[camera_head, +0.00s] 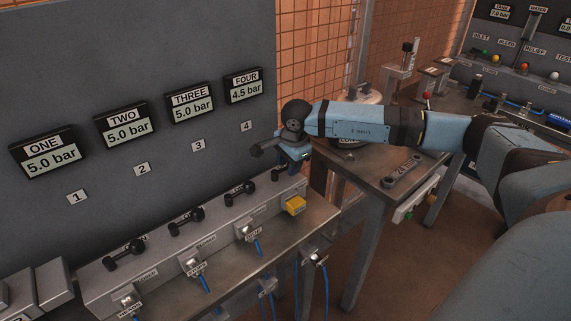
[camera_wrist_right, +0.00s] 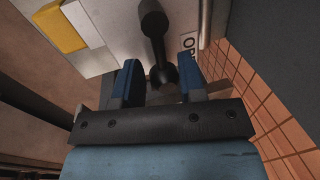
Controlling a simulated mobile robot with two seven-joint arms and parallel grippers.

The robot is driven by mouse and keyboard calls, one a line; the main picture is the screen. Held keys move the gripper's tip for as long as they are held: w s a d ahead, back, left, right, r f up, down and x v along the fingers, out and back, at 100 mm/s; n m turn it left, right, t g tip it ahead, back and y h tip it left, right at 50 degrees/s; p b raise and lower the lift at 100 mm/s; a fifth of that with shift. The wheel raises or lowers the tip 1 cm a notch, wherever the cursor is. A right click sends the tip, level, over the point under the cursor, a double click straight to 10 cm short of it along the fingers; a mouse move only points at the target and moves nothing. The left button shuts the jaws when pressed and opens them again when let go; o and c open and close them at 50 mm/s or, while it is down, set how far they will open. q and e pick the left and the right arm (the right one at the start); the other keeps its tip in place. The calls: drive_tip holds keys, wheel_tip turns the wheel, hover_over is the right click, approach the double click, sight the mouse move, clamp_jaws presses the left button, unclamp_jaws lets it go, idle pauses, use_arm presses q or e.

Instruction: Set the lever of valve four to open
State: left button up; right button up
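The lever of valve four (camera_head: 279,174) is black, at the right end of the grey valve box, partly hidden under my right gripper (camera_head: 290,165). In the right wrist view the lever (camera_wrist_right: 154,42) has a round knob at each end, and the nearer knob lies between the two blue fingertips of the right gripper (camera_wrist_right: 160,78). The fingers are apart with gaps on both sides of the knob; whether they touch it is not clear. A partly hidden label (camera_wrist_right: 187,45) beginning "OP" is beside the lever. My left gripper is out of view.
The other black levers (camera_head: 240,192) stand along the valve box. A yellow block (camera_head: 295,205) sits at its front right. Gauge FOUR (camera_head: 244,87) reads 4.5 bar; the others read 5.0 bar. A mesh fence (camera_wrist_right: 260,105) is close to the right gripper. A side table (camera_head: 375,172) lies beneath my right arm.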

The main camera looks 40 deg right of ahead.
drive_tip(key=shift+a+r, duration=0.3)
wheel_tip(320, 180, up, 13)
drive_tip(key=s, duration=0.2)
drive_tip(key=shift+s+d+p, duration=0.25)
drive_tip(key=shift+s+p, duration=0.05)
drive_tip(key=shift+p, duration=0.05)
drive_tip(key=shift+s+f, duration=0.1)
drive_tip(key=shift+f, duration=0.05)
